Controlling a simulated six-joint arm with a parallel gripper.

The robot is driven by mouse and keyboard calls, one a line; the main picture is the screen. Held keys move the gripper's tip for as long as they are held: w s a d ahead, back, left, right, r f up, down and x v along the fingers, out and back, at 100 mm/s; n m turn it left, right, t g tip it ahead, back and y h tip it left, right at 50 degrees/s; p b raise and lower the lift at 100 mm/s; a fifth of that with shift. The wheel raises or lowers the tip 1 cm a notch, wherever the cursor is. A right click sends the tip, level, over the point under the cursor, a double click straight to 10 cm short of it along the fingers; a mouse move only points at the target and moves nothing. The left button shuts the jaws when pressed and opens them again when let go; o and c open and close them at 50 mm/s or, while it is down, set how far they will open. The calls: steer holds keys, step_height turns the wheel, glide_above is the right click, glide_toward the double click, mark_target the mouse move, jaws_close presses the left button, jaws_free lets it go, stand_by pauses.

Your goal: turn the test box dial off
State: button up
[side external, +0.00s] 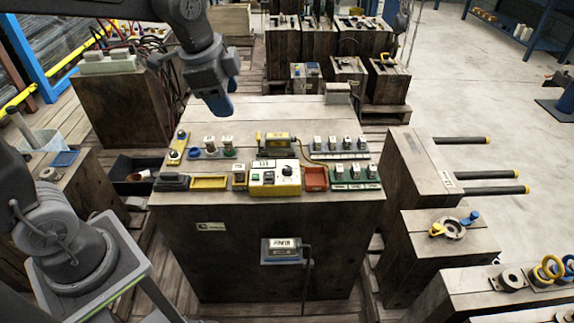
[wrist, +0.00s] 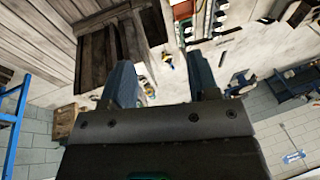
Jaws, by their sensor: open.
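The test box (side external: 275,178) is a yellow-edged box with a pale front panel, near the front edge of the wooden block's top in the side view. Its black round dial (side external: 288,171) sits on the right half of the panel, with a green switch and another small control to its left. The dial's pointer is too small to read. My gripper (side external: 222,104) is above the back left of the block top, apart from the test box and higher than it. In the wrist view my gripper (wrist: 163,85) shows two separated fingers with nothing held between them.
The block top (side external: 255,113) is bare towards the back. A yellow tray (side external: 209,182) and a red tray (side external: 316,179) flank the test box area. Several small labelled blocks stand in rows behind and to the right. A blue-grey box (side external: 281,250) hangs on the block's front.

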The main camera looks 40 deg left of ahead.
steer(key=w+f+m+g, duration=0.2)
steer(key=w+f+m, duration=0.4)
steer(key=w, duration=0.4)
steer(key=m+g, duration=0.1)
steer(key=m, duration=0.7)
glide_above(287, 168)
step_height(287, 168, down, 11)
step_height(287, 168, down, 14)
steer(key=shift+r, duration=0.15)
steer(key=c, duration=0.9)
